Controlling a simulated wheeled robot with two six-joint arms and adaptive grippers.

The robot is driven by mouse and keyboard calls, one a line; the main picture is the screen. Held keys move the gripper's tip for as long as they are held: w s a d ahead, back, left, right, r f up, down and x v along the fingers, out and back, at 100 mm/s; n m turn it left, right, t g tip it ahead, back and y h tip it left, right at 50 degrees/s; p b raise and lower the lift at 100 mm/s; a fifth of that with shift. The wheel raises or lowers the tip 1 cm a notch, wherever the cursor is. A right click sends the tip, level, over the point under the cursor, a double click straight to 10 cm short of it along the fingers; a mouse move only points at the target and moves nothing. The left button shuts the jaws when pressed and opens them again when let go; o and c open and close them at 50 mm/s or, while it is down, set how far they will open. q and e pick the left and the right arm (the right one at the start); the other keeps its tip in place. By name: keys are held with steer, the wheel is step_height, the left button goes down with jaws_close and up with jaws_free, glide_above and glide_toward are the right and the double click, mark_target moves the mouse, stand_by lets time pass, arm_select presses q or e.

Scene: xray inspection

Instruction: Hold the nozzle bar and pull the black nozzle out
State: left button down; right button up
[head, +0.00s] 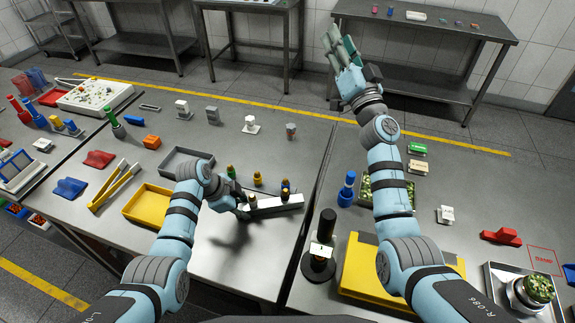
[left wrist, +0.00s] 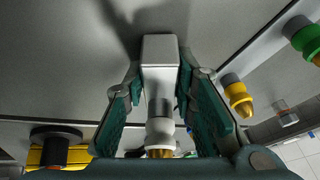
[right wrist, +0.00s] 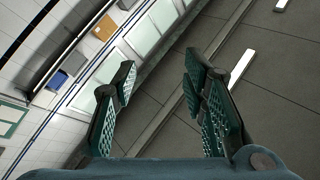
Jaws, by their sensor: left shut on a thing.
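The nozzle bar (head: 275,204) is a light grey bar lying on the left table near its right edge. The black nozzle cannot be made out there. My right gripper (head: 341,48) is raised beyond the right table, open and empty, far from the bar.
A green nozzle (head: 230,172) and a yellow nozzle (head: 257,180) stand behind the bar. A yellow tray (head: 146,207) and a grey tray (head: 176,160) lie to its left. A black post on a round base (head: 318,265) and a yellow case (head: 355,275) are on the right table.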

steer(key=w+d+f+m+h, duration=0.25)
steer(key=d+m+h, duration=0.25)
steer(key=m+h, duration=0.4)
steer(key=m+g+y, duration=0.4)
steer(key=g+y, duration=0.1)
steer(key=g, duration=1.6)
glide_above(287, 190)
steer(key=s, duration=0.2)
step_height(287, 190, down, 21)
steer(key=f, duration=0.3)
steer(key=w+f, duration=0.1)
steer(key=f, duration=0.2)
steer(key=w+f, duration=0.1)
steer(key=f, duration=0.3)
steer(key=shift+c, duration=0.4)
